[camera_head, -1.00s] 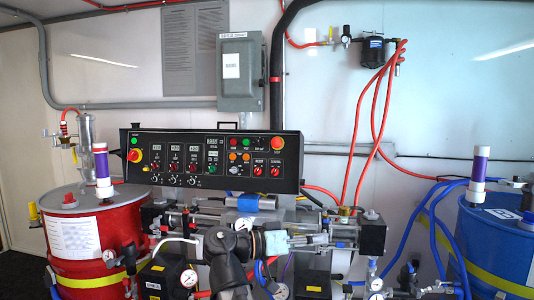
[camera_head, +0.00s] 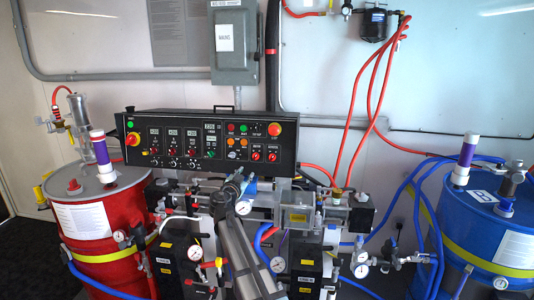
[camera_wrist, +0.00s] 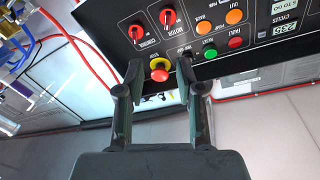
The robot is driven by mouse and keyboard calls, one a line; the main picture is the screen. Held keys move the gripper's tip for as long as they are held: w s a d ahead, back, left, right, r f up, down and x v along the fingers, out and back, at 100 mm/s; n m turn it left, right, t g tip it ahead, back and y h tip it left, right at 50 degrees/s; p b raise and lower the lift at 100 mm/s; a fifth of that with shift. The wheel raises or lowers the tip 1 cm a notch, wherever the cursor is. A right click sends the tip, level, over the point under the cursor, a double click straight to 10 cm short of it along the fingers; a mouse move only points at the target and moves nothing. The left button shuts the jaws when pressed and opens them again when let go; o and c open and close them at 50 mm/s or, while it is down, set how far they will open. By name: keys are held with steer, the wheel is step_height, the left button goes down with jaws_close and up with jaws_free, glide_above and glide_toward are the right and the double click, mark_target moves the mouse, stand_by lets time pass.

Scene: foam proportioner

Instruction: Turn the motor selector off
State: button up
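My gripper (camera_wrist: 159,74) is open and empty in the wrist view. Its fingertips lie either side of the red emergency button (camera_wrist: 160,72) in the picture, apart from both knobs. Whether it touches the panel cannot be told. The motor knob's exact setting is unclear.
Orange, green and red buttons (camera_wrist: 235,17) are near the knobs. A red drum (camera_head: 105,215) stands left and a blue drum (camera_head: 485,225) right. Hoses, gauges and pump parts crowd the space below the panel.

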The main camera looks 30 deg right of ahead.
steer(key=p, duration=0.7)
glide_toward(255, 157)
steer(key=shift+m, duration=0.4)
steer(key=x, duration=0.9)
steer(key=shift+w+d, duration=0.1)
steer(key=shift+w+d+f, duration=0.1)
steer(key=shift+w+d, duration=0.3)
steer(key=shift+d, duration=0.05)
jaws_close()
